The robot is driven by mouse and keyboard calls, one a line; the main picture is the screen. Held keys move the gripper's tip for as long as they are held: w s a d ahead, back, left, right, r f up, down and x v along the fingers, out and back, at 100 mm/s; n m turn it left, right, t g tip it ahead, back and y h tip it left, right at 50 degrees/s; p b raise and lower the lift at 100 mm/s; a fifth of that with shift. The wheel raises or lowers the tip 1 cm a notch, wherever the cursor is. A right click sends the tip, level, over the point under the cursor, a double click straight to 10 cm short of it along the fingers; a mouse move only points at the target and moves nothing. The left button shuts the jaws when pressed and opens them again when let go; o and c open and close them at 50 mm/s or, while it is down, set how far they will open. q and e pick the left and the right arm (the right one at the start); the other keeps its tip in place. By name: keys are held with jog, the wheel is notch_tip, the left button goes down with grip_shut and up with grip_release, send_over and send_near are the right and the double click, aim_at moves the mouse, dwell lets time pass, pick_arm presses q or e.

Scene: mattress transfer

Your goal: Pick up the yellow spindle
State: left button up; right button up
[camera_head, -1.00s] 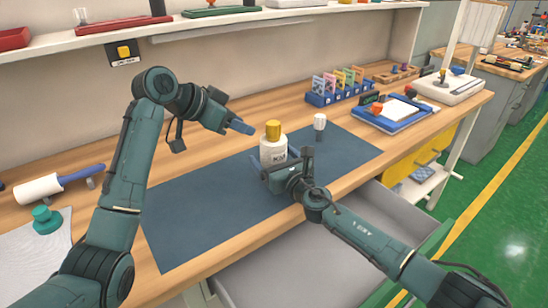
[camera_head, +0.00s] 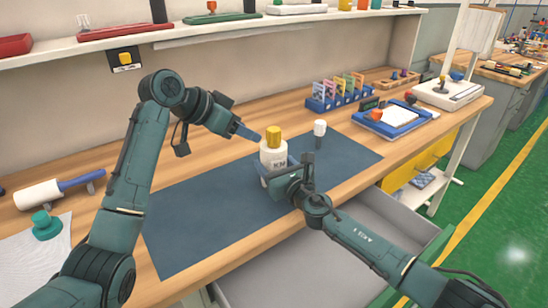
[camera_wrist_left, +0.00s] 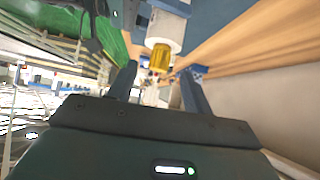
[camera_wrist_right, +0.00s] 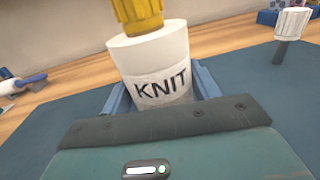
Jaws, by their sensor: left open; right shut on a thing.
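The yellow spindle (camera_head: 273,137) stands upright out of the top of a white cylinder labelled KNIT (camera_head: 272,157). My right gripper (camera_head: 272,172) is shut on the white cylinder, with a blue finger on each side of it in the right wrist view (camera_wrist_right: 160,98). My left gripper (camera_head: 250,134) is open and empty, just left of the spindle at about its height. In the left wrist view the spindle (camera_wrist_left: 160,57) shows beyond the gap between the open fingers (camera_wrist_left: 158,85), apart from them.
A white-topped peg tool (camera_head: 319,133) stands right of the cylinder on the dark mat (camera_head: 210,215). A blue card rack (camera_head: 338,98) and a blue tray (camera_head: 392,118) stand behind to the right. An open drawer (camera_head: 300,262) juts out in front. The mat's left part is clear.

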aim_at(274, 131)
pick_arm(q)
jog(key=d+r+n+y, duration=0.1)
jog(key=d, duration=0.1)
jog(key=d+r+n+g+y, duration=0.1)
jog(key=d+n, duration=0.1)
jog(key=d, duration=0.1)
jog(key=d+r+n+y, duration=0.1)
jog(key=d, duration=0.1)
jog(key=shift+w+d+r+n+g+y, duration=0.25)
jog(key=shift+w+d+n+g+y, duration=0.05)
jog(key=shift+w+d, duration=0.1)
notch_tip(274, 131, up, 4)
jog(key=n+y, duration=0.4)
jog(key=n, duration=0.1)
jog(key=shift+n+y, duration=0.4)
jog(key=shift+n, duration=0.2)
jog(key=x, duration=0.6)
jog(key=shift+w+a, duration=0.1)
jog(key=shift+w, duration=0.1)
jog(key=shift+s+a+x, duration=0.1)
jog(key=shift+s+x, duration=0.05)
jog(key=shift+x, duration=0.75)
jog(key=shift+s+a+x, duration=0.1)
jog(key=shift+x, duration=0.8)
jog(key=shift+s+a+x, duration=0.1)
jog(key=shift+s+x, duration=0.05)
jog(key=shift+x, duration=0.8)
jog(key=shift+f, duration=0.15)
jog(key=shift+c, duration=0.2)
jog(key=c, duration=1.1)
